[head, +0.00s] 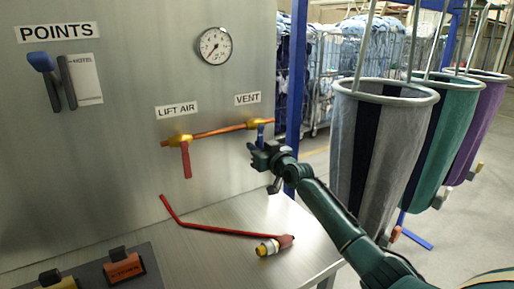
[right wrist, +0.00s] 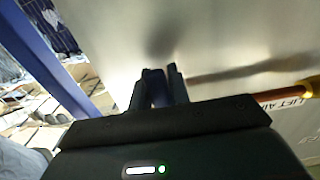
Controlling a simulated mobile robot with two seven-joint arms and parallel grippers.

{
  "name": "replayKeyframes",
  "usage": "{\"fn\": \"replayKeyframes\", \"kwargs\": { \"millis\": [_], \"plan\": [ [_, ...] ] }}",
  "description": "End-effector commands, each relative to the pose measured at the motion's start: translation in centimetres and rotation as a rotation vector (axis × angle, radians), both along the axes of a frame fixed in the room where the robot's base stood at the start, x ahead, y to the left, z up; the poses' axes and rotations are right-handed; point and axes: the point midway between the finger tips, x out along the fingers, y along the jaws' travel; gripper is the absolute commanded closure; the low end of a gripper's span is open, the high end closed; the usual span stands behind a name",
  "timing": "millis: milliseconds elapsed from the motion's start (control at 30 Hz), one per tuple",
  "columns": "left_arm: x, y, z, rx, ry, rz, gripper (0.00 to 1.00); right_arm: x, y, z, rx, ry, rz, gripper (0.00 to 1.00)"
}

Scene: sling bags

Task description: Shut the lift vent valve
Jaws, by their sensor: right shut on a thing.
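The vent valve (head: 252,124) sits on the copper pipe at the wall panel, under the VENT label (head: 247,98). Its blue handle (head: 261,131) points down from the pipe, and its lower part is hidden by my gripper. My right gripper (head: 258,150) is at the handle, shut on it. In the right wrist view the blue handle (right wrist: 155,85) shows dark between the two fingers (right wrist: 160,88). My left gripper is in neither view.
The lift air valve's red handle (head: 186,160) hangs down to the left. A gauge (head: 215,46) is above. Hanging bags (head: 385,150) stand right, beside my right arm.

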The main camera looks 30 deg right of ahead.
Motion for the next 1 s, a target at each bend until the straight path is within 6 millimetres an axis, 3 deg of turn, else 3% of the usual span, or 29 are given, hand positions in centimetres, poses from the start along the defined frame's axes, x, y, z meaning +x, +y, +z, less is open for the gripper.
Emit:
{"fn": "replayKeyframes", "kwargs": {
  "millis": [33, 67, 300, 667, 867, 1000],
  "plan": [
    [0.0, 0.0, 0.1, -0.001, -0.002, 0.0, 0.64, 0.0, 0.1, -0.1, 0.009, 0.002, 0.002, 1.0],
    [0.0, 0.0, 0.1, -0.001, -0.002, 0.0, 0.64, 0.0, 0.1, -0.1, 0.009, 0.002, 0.003, 0.8],
    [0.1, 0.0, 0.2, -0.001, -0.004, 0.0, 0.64, 0.0, 0.1, 0.0, 0.005, 0.0, 0.002, 0.61],
    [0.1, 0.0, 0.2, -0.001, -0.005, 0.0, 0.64, -0.5, 0.1, 0.0, 0.002, -0.001, 0.002, 0.6],
    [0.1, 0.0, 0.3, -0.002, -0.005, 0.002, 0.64, -3.1, -0.2, -0.1, 0.002, -0.001, 0.002, 0.6],
    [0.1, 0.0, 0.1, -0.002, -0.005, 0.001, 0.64, -5.9, -0.4, -0.2, 0.0, 0.001, 0.002, 0.6]
  ]
}}
